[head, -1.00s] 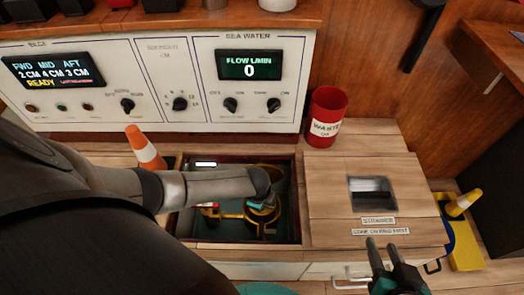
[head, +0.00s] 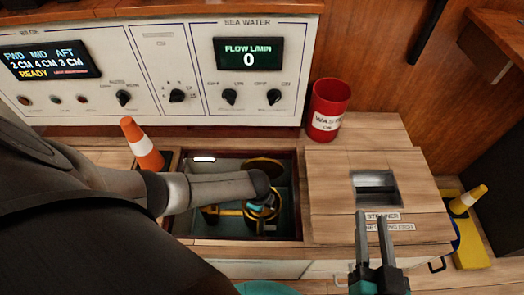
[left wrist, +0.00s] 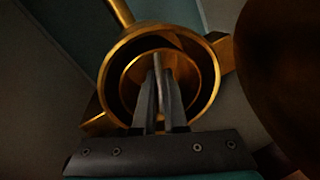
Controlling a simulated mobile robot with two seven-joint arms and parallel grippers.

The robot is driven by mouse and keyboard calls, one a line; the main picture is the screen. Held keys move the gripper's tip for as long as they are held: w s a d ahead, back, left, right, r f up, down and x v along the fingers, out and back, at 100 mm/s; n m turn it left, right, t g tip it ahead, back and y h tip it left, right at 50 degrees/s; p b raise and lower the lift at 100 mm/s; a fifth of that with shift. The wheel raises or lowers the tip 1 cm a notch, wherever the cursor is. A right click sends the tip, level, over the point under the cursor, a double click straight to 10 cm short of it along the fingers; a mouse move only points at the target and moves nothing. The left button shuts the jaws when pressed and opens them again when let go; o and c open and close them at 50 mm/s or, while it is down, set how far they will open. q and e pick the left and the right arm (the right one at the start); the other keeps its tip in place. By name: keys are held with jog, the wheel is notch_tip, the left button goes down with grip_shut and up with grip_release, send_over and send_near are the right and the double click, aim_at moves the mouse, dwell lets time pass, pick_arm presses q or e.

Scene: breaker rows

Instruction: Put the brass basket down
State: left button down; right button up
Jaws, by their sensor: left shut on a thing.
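The brass basket (left wrist: 133,72) shows in the left wrist view as an inner brass ring inside a larger brass housing (left wrist: 211,92). My left gripper (left wrist: 160,75) is shut on the thin grey handle (left wrist: 160,65) that stands across the basket's mouth. In the head view the left arm reaches into the open floor well, and the left gripper (head: 258,206) is over the brass housing (head: 264,222), partly hidden by the arm. Whether the basket touches the bottom of the housing cannot be seen. My right gripper (head: 373,215) is empty, its two fingers apart, in front of the wooden hatch.
A round brass lid (head: 264,163) is at the back of the well (head: 299,190); it looms dark in the left wrist view (left wrist: 280,70). An orange cone (head: 143,145), a red waste bin (head: 328,110) and a hatch with a square opening (head: 330,185) stand around. The control panel (head: 290,110) is behind.

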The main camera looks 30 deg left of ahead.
pick_arm(q)
jog(key=shift+f, duration=0.1)
dwell(0.3)
jog(key=c, duration=1.4)
grip_release()
jog(key=shift+f, duration=0.15)
jog(key=shift+c, duration=0.2)
jog(key=o, duration=0.5)
jog(key=shift+c, duration=0.2)
